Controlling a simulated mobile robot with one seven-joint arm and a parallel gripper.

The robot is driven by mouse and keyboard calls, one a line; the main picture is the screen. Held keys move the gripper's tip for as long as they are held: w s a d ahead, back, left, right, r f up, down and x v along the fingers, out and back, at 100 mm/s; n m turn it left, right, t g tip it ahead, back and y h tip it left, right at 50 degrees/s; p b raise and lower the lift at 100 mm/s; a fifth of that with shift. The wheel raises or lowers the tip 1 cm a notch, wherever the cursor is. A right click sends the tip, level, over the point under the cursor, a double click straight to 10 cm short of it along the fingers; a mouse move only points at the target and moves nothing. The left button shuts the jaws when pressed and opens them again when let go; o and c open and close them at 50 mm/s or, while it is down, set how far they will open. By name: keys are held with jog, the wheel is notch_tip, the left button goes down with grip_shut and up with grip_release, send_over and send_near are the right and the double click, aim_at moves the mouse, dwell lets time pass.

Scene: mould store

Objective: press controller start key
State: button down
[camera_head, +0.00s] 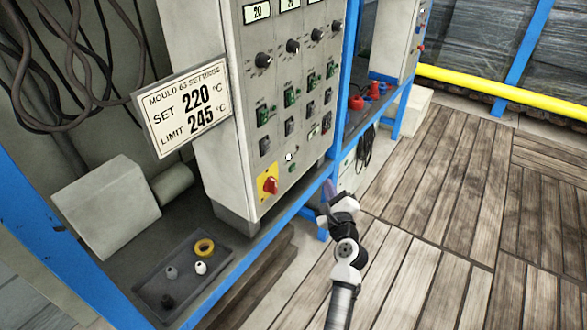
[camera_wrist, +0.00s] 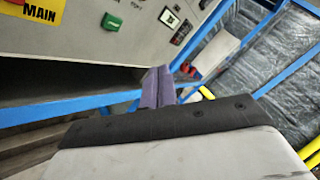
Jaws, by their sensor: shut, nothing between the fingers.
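The controller is a grey cabinet (camera_head: 235,130) with dials, displays and rows of small keys on its front, left of centre in the head view. Low on its front is a small green key (camera_head: 292,168), which also shows as a green key (camera_wrist: 111,22) at the top of the wrist view. The lettering beside it is too small to read surely, so I cannot tell if it is the start key. My gripper (camera_head: 328,188) is shut and empty, by the cabinet's lower right corner. Its purple-grey fingers (camera_wrist: 158,82) appear apart from the panel.
A red rotary switch (camera_head: 270,185) on a yellow plate marked MAIN (camera_wrist: 40,12) sits low on the cabinet. A settings sign (camera_head: 185,105) stands to its left. A tray (camera_head: 151,293) with small parts lies on the shelf. Blue frame posts (camera_head: 348,60) border the cabinet; plank floor (camera_head: 450,200) is clear.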

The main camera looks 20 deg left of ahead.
jog(key=w+a+p, duration=0.2)
jog(key=w+a, duration=0.1)
jog(key=a, duration=0.5)
jog(key=shift+a, duration=0.15)
dwell(2.0)
jog(key=shift+w+a, duration=0.1)
jog(key=shift+a, duration=0.15)
jog(key=shift+w+a+p, duration=0.1)
jog(key=shift+a+p, duration=0.25)
dwell(0.5)
jog(key=shift+d, duration=0.1)
jog(key=shift+s+d, duration=0.3)
jog(key=shift+d, duration=0.35)
jog(key=shift+s+d+b, duration=0.25)
jog(key=shift+s+d, duration=0.05)
jog(key=shift+d, duration=0.5)
jog(key=shift+s+d+b, duration=0.2)
jog(key=shift+s+d, duration=0.05)
jog(key=shift+d, duration=0.5)
jog(key=shift+s+d+b, duration=0.25)
jog(key=shift+s+d, duration=0.05)
jog(key=shift+d, duration=0.5)
